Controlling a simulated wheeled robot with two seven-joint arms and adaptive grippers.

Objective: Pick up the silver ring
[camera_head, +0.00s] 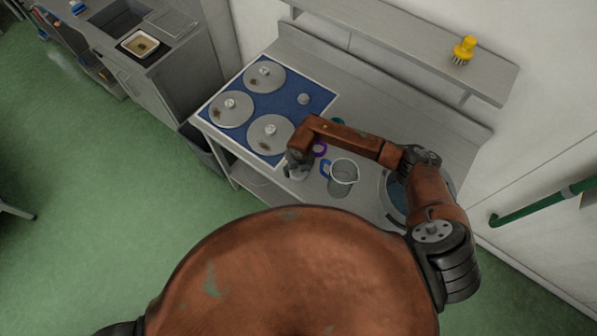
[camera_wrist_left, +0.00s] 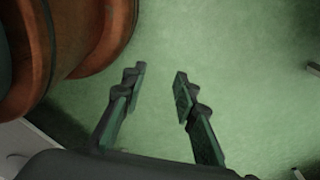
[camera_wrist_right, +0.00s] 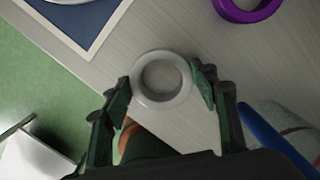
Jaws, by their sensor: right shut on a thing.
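The silver ring (camera_wrist_right: 160,104) shows in the right wrist view, between the two fingers of my right gripper (camera_wrist_right: 160,80). The fingers touch it on opposite sides and are shut on it. Its open middle faces the camera, over the grey worktop; I cannot tell whether it still touches the surface. In the head view my right gripper (camera_head: 298,170) is at the worktop's front edge, and the ring cannot be made out there. My left gripper (camera_wrist_left: 160,75) is open and empty above the green floor in the left wrist view.
A blue mat (camera_head: 302,113) with three round lids lies left. A yellow brush (camera_head: 465,47) stands on the wall shelf (camera_head: 405,51).

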